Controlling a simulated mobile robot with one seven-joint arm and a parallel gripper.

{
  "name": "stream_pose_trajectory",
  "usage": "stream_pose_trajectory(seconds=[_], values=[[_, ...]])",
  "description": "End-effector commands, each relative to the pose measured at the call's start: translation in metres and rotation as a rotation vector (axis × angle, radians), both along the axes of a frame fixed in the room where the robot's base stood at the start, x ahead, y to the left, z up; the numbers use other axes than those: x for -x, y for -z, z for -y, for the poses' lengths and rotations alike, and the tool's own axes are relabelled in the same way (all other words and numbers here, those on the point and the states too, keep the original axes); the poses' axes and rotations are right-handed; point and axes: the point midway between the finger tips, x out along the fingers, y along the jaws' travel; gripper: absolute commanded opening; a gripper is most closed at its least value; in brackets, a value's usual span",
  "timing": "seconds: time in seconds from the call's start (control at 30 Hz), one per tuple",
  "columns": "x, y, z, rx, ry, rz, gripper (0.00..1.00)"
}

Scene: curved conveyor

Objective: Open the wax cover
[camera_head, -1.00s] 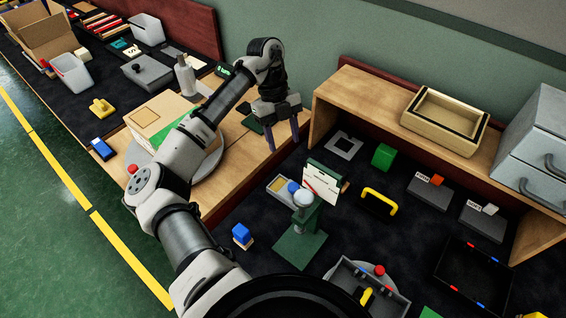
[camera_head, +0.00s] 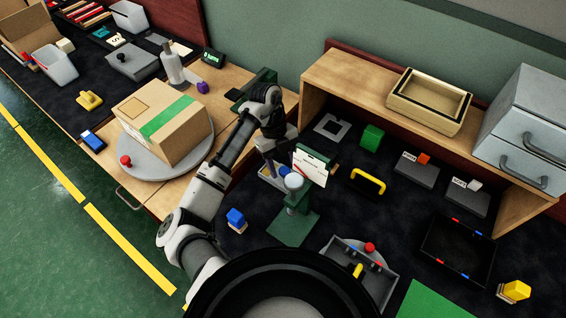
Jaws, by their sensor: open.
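I cannot tell for sure which piece is the wax cover, as no label is readable. A small shallow tray (camera_head: 268,181) with a blue round knob (camera_head: 284,170) lies left of a green stand press (camera_head: 294,226). My gripper (camera_head: 276,168) points down over this tray, fingers apart and empty. Its fingers partly hide the tray, and I cannot tell whether they touch the knob. A white card on a green holder (camera_head: 311,165) stands just right of the fingers. A black plate with a yellow arched handle (camera_head: 370,178) lies farther right.
A wooden shelf (camera_head: 350,72) runs behind, with a wooden box (camera_head: 430,100) and grey drawers (camera_head: 520,135). A taped carton (camera_head: 165,122) sits on a round turntable (camera_head: 190,160) at left.

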Motion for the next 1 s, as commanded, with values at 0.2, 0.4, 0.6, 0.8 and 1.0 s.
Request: stream_pose_trajectory(seconds=[0.2,0.4,0.6,0.8,1.0], values=[[0.0011,0.0033,0.0006,0.0,-0.001,0.0,0.51],[0.0009,0.003,0.0005,0.0,-0.001,0.0,0.42],[0.0009,0.0029,0.0004,0.0,-0.001,0.0,0.16],[0.0009,0.0028,0.0004,0.0,-0.001,0.0,0.0],[-0.0028,0.0037,0.0,-0.002,-0.001,0.0,0.0]])
